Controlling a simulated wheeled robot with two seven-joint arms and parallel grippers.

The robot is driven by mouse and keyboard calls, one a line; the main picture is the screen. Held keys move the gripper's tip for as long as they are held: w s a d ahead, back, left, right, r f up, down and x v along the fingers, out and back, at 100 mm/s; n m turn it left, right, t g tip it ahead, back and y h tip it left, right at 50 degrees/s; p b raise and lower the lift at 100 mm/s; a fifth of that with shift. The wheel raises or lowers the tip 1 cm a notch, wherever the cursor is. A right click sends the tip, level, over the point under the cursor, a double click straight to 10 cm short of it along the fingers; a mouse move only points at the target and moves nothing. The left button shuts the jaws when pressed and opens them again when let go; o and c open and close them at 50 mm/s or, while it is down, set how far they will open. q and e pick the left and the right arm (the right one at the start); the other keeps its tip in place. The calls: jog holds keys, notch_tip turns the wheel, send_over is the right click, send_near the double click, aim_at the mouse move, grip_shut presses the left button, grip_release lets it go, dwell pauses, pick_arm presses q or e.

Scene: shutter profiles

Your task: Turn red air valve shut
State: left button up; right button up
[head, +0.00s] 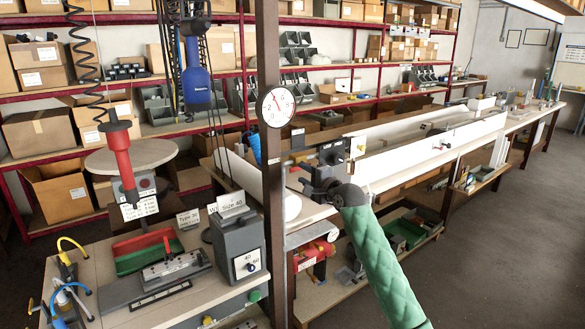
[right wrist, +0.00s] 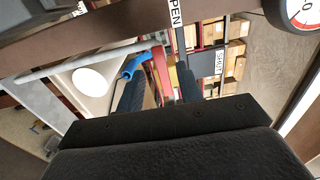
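In the right wrist view a narrow red part (right wrist: 158,62), which looks like the valve's handle, shows beyond my fingers, beside a bent blue piece (right wrist: 139,63). An OPEN label (right wrist: 175,13) is above it and a SHUT label (right wrist: 219,61) to its right. My right gripper (right wrist: 160,92) has its two dark fingers apart, with the red part in line with the gap; I cannot tell whether it touches either finger. In the head view the right gripper (head: 318,187) is by the brown post, and I cannot make out the valve there. My left gripper is not in view.
A round white gauge (head: 276,105) is on the brown post (head: 270,60); its rim shows in the right wrist view (right wrist: 297,12). A workbench with a grey box (head: 238,245) stands at left. A long white profile (head: 440,145) lies on the right bench.

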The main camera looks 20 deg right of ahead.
aim_at(295, 169)
jog(key=p+x, duration=0.1)
jog(key=x, duration=0.3)
jog(key=shift+w+a+r+p, duration=0.2)
jog(key=shift+w+a+p, duration=0.05)
jog(key=shift+a+p, duration=0.15)
jog(key=shift+w+f+p, duration=0.1)
jog(key=shift+w+p, duration=0.2)
jog(key=shift+w, duration=0.4)
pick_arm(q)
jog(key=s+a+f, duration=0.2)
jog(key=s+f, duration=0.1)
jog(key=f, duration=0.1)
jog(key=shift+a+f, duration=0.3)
pick_arm(e)
jog(key=shift+w+a+f, duration=0.1)
jog(key=shift+w+a, duration=0.2)
jog(key=shift+w, duration=0.1)
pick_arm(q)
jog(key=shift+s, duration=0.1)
pick_arm(e)
grip_shut()
